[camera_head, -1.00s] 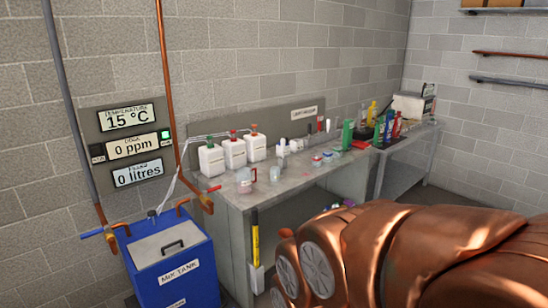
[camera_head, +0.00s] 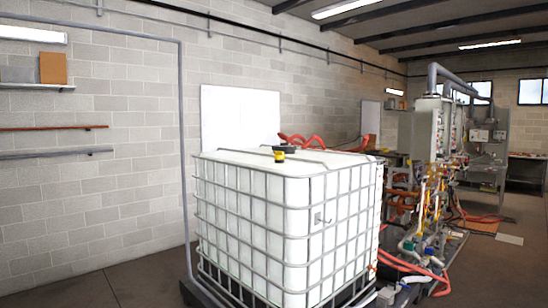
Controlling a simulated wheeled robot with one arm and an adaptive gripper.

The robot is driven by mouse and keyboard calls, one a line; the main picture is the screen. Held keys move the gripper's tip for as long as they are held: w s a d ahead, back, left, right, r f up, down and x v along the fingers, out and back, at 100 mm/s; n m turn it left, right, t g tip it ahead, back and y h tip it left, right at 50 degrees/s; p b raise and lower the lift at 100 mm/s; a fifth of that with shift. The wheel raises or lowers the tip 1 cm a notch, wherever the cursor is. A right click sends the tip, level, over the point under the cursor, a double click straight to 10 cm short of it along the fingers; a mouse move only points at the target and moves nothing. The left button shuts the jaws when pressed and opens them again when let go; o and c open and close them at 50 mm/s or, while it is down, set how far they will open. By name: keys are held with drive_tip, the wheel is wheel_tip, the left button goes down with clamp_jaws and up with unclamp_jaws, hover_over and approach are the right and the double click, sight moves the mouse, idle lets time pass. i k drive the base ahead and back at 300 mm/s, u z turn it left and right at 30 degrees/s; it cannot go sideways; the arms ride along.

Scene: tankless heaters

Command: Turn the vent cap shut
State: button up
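A large white caged tank (camera_head: 255,225) stands in the middle of the head view, a grey metal grid around it. On its top is a black lid (camera_head: 287,149), with a small yellow and black cap (camera_head: 279,156) at its near side. The yellow cap may be the vent cap; its setting is too small to tell. My gripper is not in view, and no part of my arm shows now.
The tank stands on a dark base on the floor. Red hoses (camera_head: 325,143) show behind its top. At right is a rack of pipes and grey units (camera_head: 425,130), with hoses across the floor. A grey pipe (camera_head: 184,130) runs down the wall at left. Floor (camera_head: 90,290) at front left is clear.

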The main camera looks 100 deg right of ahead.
sight(279, 155)
drive_tip(key=z, duration=2.65)
drive_tip(key=i, duration=3.15)
drive_tip(key=z, duration=2.95)
drive_tip(key=i, duration=0.85)
drive_tip(key=u, duration=1.95)
